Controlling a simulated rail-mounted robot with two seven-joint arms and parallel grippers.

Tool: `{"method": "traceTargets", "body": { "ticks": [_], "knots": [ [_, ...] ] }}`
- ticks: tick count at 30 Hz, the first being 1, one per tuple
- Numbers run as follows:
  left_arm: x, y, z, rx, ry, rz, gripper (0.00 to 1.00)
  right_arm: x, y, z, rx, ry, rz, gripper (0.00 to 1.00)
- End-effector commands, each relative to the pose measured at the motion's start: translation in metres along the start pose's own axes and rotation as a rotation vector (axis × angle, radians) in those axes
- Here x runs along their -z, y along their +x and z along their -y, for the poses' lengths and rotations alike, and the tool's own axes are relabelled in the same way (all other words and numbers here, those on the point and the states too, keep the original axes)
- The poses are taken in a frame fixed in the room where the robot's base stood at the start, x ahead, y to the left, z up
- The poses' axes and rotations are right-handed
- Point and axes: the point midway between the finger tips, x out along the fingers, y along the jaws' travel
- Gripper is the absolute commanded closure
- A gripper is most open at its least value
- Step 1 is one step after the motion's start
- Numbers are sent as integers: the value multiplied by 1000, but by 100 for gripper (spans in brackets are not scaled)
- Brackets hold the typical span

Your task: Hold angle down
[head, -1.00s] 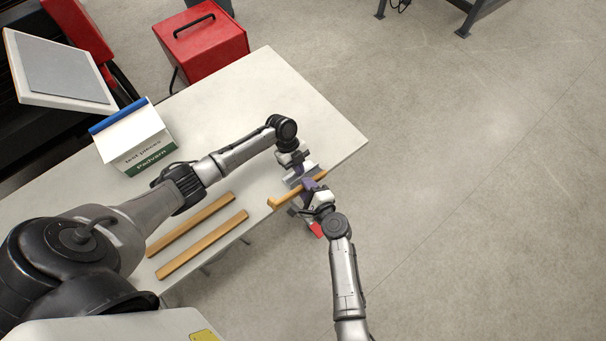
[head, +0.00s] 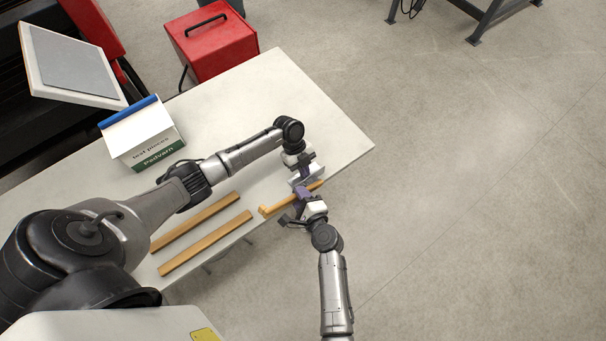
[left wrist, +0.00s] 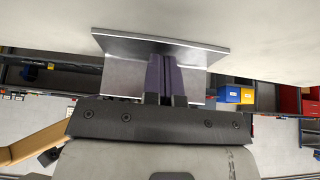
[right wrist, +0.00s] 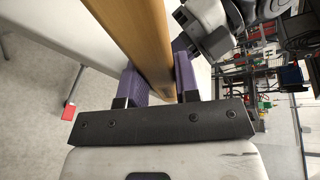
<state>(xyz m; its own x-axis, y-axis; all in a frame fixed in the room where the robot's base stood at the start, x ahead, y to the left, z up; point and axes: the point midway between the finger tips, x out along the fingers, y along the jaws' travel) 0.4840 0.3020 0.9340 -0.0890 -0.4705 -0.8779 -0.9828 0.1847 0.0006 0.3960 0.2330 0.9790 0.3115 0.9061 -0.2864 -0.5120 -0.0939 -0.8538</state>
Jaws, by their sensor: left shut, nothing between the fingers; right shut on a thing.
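A grey metal angle (head: 313,174) lies near the table's front right edge; its bent plate fills the upper middle of the left wrist view (left wrist: 118,78). My left gripper (left wrist: 160,62) is shut and empty, its purple fingertips at the angle; I cannot tell how firmly they touch. My right gripper (right wrist: 160,80) is shut on an orange-brown wooden bar (right wrist: 140,35). In the head view the bar (head: 276,208) runs along the table's front edge, just in front of the angle, with a thicker left end. My arms partly hide the angle and bar.
Two wooden strips (head: 195,222) (head: 205,243) lie on the white table (head: 275,90) at front left. A white and green box (head: 145,138) stands behind them. A red case (head: 212,45) is beyond the back edge. The table's back right is clear.

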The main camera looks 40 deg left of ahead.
Motion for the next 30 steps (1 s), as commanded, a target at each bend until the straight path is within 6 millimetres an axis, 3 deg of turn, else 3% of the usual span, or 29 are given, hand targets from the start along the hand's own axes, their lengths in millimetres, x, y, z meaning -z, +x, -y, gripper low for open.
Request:
{"method": "traceTargets", "body": {
  "ticks": [7, 24, 30],
  "knots": [
    [1, 2, -1, -2, 0, -2, 100, -3, -2, 1, 3, 0, 7, 89],
    [0, 1, -1, -2, 0, -1, 100, 16, -54, -9, 1, -2, 1, 89],
    [0, 1, -1, -2, 0, -1, 100, 19, -64, -10, 2, -2, 1, 89]
  ]
}}
